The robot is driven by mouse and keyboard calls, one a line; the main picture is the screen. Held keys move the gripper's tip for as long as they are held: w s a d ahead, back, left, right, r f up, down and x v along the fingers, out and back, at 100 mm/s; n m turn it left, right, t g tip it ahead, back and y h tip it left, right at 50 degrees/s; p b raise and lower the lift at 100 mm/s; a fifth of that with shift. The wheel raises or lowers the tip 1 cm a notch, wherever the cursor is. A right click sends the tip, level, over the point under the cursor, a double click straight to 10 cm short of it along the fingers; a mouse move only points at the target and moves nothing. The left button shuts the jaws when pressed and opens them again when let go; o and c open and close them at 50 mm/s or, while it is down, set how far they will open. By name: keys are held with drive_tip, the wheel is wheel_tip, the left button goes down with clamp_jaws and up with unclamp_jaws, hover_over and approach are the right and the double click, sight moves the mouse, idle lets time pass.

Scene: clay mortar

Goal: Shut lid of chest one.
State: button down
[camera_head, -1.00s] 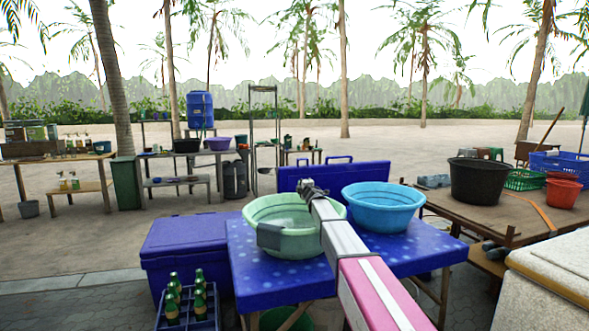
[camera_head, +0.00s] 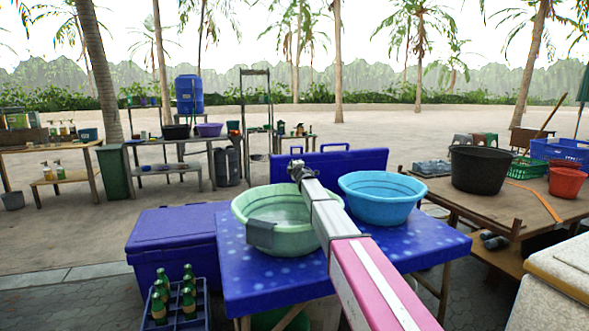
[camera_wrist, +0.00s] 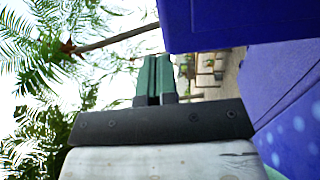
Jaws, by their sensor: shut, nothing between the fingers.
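A blue chest lid (camera_head: 345,168) with two handles on its top edge stands upright behind the table. The chest body below it is mostly hidden by the table and basins. A second blue chest (camera_head: 185,240), left of the table, has its lid down. No label tells which is chest one. My gripper (camera_head: 297,163) is above the far rim of the green basin, in front of the raised lid's left end in the picture. Contact cannot be told. In the wrist view, my gripper's fingers (camera_wrist: 154,78) are together and empty, below and left of a blue panel (camera_wrist: 235,20).
A green basin (camera_head: 258,208) and a light-blue basin (camera_head: 382,198) stand on the blue spotted table (camera_head: 265,275) under my arm. A bottle crate (camera_head: 190,318) is at front left. A wooden table (camera_head: 500,208) with tubs is at right. Open sand lies behind.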

sight(286, 157)
drive_tip(key=x, duration=0.9)
drive_tip(key=shift+w, duration=0.25)
